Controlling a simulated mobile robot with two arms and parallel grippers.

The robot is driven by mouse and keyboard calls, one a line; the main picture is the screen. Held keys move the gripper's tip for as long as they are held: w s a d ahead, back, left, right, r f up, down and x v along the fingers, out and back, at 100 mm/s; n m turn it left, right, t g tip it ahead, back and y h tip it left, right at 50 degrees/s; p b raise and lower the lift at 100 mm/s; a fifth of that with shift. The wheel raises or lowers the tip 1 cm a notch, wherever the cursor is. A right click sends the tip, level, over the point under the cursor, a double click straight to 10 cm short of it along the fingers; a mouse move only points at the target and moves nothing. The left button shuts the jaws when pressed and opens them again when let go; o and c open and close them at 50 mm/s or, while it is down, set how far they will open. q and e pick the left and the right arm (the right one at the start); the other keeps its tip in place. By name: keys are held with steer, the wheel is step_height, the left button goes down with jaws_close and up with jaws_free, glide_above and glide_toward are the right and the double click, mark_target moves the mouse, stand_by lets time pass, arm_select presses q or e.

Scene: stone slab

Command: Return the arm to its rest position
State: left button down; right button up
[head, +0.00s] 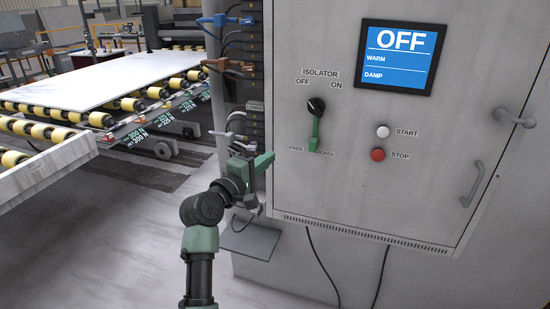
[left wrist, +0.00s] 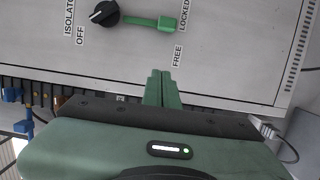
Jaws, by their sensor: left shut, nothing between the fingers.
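My left gripper (head: 268,160) is shut and empty, at the left edge of the grey cabinet, below and left of the isolator. Its green fingers (left wrist: 162,90) are together in the left wrist view, apart from the green lever (left wrist: 150,22). The black isolator knob (head: 316,105) has its white mark towards OFF in the left wrist view (left wrist: 103,13). The green lever (head: 315,130) hangs below the knob, its end by the LOCKED label. My right gripper is not in view.
The grey cabinet (head: 400,200) has a screen (head: 396,55) reading OFF, a white START button (head: 383,131), a red STOP button (head: 378,154) and a protruding handle (head: 473,184). Cables and connectors line its left side. A roller conveyor (head: 60,125) carries a pale slab (head: 110,78).

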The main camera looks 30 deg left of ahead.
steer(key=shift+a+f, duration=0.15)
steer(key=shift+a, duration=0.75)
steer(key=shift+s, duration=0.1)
